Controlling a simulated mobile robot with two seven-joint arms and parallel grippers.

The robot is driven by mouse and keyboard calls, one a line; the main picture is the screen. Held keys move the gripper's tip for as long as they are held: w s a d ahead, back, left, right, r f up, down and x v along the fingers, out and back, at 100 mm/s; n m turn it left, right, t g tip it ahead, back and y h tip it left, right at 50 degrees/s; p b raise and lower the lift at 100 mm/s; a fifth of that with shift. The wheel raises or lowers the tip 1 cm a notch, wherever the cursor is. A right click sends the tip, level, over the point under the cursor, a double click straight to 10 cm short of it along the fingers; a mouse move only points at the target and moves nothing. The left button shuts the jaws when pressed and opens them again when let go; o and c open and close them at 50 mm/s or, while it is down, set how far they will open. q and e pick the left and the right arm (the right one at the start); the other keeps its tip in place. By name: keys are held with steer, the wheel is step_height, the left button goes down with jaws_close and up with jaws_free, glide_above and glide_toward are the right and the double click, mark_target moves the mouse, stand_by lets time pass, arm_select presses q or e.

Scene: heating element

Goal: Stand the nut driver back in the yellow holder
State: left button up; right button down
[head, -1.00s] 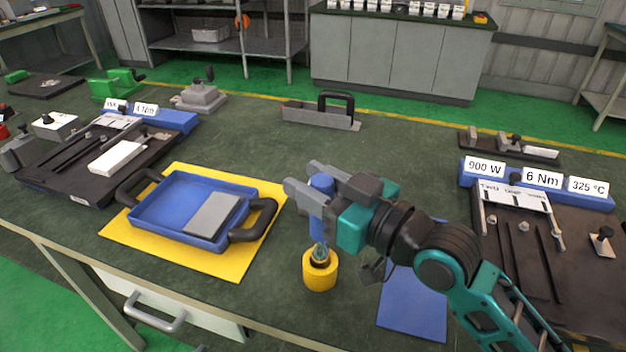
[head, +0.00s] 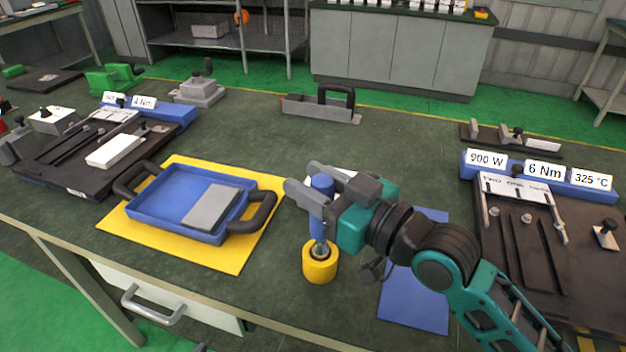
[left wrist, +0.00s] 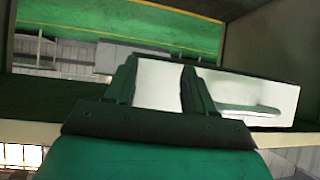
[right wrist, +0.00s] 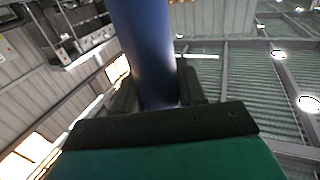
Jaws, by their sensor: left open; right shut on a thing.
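The nut driver (head: 319,225) has a blue handle and a metal shaft pointing down. My right gripper (head: 318,194) is shut on its blue handle and holds it roughly upright. The blue handle also fills the middle of the right wrist view (right wrist: 145,45), between the fingers. The yellow holder (head: 320,268) is a short round cup on the table, directly below the driver. The driver's lower end is at the holder's opening; how deep it reaches inside I cannot tell. My left gripper (left wrist: 160,90) is open and empty in the left wrist view, and it is outside the head view.
A blue tray (head: 160,215) with black handles sits on a yellow mat (head: 215,258) left of the holder. A blue mat (head: 415,305) lies to the right. Dark fixture boards (head: 75,185) stand at both sides. The table's front edge is close below the holder.

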steer(key=shift+f+b, duration=1.3)
steer(key=shift+f, duration=0.7)
steer(key=c, duration=0.7)
jaws_free()
steer(key=shift+o, duration=0.7)
steer(key=shift+f, duration=0.1)
steer(key=v, duration=1.3)
steer(key=shift+b, duration=0.35)
steer(key=shift+a, duration=0.1)
